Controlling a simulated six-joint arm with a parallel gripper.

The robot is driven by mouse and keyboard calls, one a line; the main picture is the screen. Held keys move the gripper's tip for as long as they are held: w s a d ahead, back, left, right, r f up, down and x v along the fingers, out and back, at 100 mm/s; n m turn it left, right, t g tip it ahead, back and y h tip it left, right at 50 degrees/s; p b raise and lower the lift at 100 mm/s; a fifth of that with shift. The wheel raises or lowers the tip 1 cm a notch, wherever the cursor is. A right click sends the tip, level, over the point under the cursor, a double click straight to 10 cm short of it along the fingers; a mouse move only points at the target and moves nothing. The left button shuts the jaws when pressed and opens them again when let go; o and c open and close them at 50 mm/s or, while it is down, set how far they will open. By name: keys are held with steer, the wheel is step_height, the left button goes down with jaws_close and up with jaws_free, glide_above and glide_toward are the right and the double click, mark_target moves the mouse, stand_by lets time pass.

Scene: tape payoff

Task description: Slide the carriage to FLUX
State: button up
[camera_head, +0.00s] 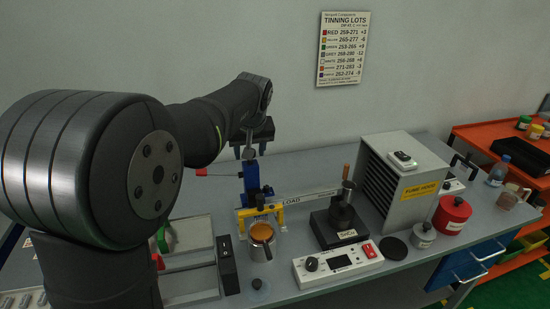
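A pale rail (318,193) marked LOAD runs along the bench, with a blue upright (252,180) standing at its left part. A yellow bracket (262,211) sits at the rail's left end, below the blue upright; these look like the carriage, though I cannot tell exactly which parts belong to it. No FLUX label is readable. My gripper (249,151) points down just above the blue upright. Its fingers are small and dark, so I cannot tell whether they are open or touching it.
A small pot with an orange-brown top (261,241) stands in front of the bracket. A black solder pot (343,216), a control box (338,262), a fume hood (405,176) and a red canister (452,214) stand to the right. My arm hides much of the left bench.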

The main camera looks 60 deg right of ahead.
steer(key=shift+r, duration=2.75)
step_height(320, 180, down, 7)
steer(key=shift+f, duration=0.1)
steer(key=shift+r, duration=3.6)
